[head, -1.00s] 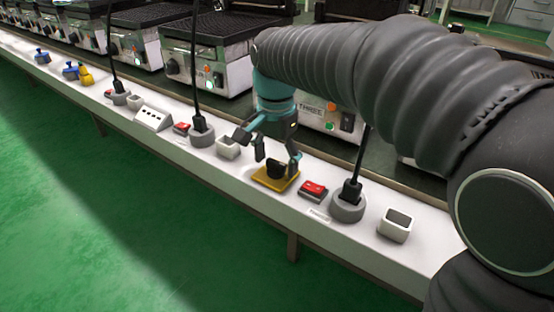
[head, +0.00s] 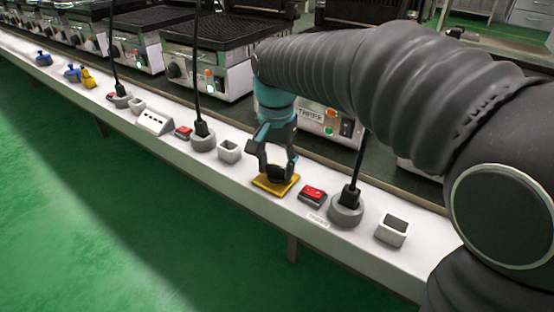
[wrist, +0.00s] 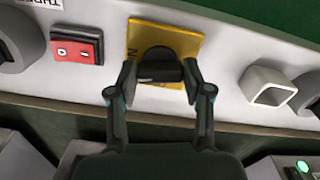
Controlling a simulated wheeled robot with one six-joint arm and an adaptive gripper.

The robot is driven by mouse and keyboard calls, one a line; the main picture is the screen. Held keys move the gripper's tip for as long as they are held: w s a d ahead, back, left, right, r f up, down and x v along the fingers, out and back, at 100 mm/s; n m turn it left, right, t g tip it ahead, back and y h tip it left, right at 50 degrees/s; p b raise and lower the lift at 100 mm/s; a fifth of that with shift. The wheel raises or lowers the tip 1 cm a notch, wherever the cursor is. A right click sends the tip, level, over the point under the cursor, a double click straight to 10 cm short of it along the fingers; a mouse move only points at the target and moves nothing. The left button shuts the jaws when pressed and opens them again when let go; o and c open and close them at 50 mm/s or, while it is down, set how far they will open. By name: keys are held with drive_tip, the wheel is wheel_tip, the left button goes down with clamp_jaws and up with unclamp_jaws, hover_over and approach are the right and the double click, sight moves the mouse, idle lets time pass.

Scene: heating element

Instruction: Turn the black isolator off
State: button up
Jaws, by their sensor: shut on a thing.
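The black isolator knob (wrist: 160,66) sits on a square yellow plate (wrist: 184,37) on the white ledge. In the head view the yellow plate (head: 268,186) shows below my gripper (head: 276,172), and the knob is mostly hidden by the fingers. In the wrist view my gripper (wrist: 160,82) has one finger on each side of the knob and is shut on it. Some lettering shows on the plate, partly covered by the knob and fingers, so I cannot read its position for certain.
A red rocker switch (head: 312,195) and a grey socket with a black plug (head: 347,205) stand to the right of the plate. A hollow white box (head: 229,151) is to the left. Grills (head: 210,60) line the back.

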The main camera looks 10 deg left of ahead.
drive_tip(key=n+p, duration=0.2)
drive_tip(key=n, duration=0.1)
drive_tip(key=shift+r+n, duration=0.1)
drive_tip(key=shift+n, duration=0.2)
drive_tip(key=n+p, duration=0.2)
drive_tip(key=n, duration=0.2)
drive_tip(key=shift+n, duration=0.3)
drive_tip(key=n+p, duration=0.1)
drive_tip(key=n, duration=0.3)
drive_tip(key=shift+n+p, duration=0.6)
drive_tip(key=shift+n, duration=0.8)
drive_tip(key=o, duration=1.2)
drive_tip(key=shift+a, duration=0.15)
drive_tip(key=shift+c, duration=0.2)
